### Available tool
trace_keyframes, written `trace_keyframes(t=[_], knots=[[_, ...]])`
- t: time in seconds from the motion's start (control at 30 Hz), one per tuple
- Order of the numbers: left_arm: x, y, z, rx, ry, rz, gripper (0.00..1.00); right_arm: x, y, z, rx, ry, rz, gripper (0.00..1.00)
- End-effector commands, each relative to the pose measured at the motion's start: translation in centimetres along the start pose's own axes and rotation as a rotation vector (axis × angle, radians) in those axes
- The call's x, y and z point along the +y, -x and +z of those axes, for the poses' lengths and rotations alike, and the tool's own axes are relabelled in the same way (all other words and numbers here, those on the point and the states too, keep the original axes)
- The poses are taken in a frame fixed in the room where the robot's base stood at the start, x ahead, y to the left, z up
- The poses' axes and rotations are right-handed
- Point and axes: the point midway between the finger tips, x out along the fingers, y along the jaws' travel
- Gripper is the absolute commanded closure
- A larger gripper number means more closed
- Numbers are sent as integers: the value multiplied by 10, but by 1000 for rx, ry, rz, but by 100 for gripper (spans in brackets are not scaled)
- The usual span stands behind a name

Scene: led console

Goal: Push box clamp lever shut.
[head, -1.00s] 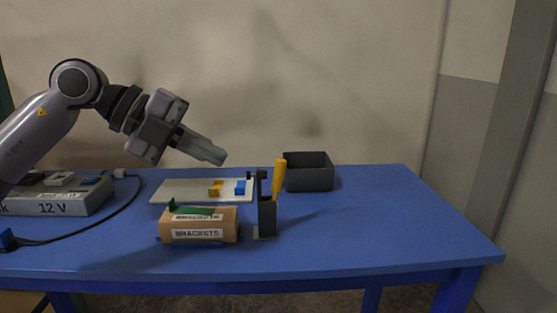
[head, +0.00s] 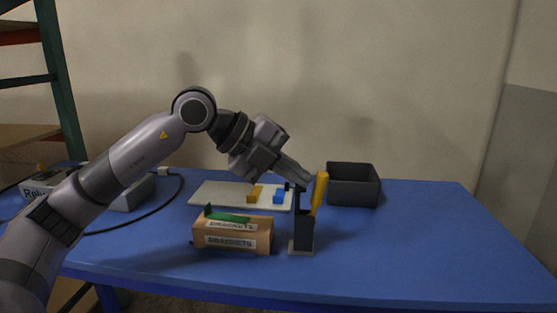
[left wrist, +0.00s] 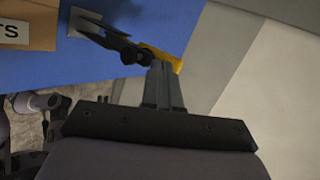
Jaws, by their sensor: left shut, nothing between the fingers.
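The box clamp (head: 303,230) stands on the blue table just right of the cardboard brackets box (head: 233,234). Its yellow lever (head: 319,194) points up, tilted slightly right. My left gripper (head: 309,178) is shut and empty, with its fingertips close to the lever's upper part. In the left wrist view the shut fingers (left wrist: 163,70) reach the yellow lever (left wrist: 165,58), which lies partly behind their tips; I cannot tell whether they touch. The clamp's dark arm (left wrist: 105,40) extends left of the lever there. My right gripper is not in view.
A dark grey open bin (head: 353,188) stands behind and right of the clamp. A pale board (head: 220,194) with yellow and blue blocks lies behind the box. A power supply box (head: 130,195) with a black cable is at left. The table's right side is clear.

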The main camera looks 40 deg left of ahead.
Motion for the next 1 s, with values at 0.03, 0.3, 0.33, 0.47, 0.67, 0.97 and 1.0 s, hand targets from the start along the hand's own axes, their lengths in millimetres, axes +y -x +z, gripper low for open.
trace_keyframes(t=[0.03, 0.3, 0.33, 0.47, 0.67, 0.97, 1.0], knots=[[0, -3, 0, 1, 1, 0, 100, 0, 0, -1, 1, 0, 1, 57], [0, -6, 0, 0, 0, 0, 100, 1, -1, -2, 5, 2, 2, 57], [0, -6, 0, 0, 0, 0, 100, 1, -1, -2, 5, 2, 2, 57], [0, -5, 0, 0, -1, 2, 100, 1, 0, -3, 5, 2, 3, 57], [-6, -5, -2, -4, -9, 28, 100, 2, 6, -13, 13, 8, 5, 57], [-7, -8, -3, -12, -18, 65, 100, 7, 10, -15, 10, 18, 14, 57], [-8, -8, -3, -13, -20, 70, 100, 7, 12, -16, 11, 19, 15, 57]])
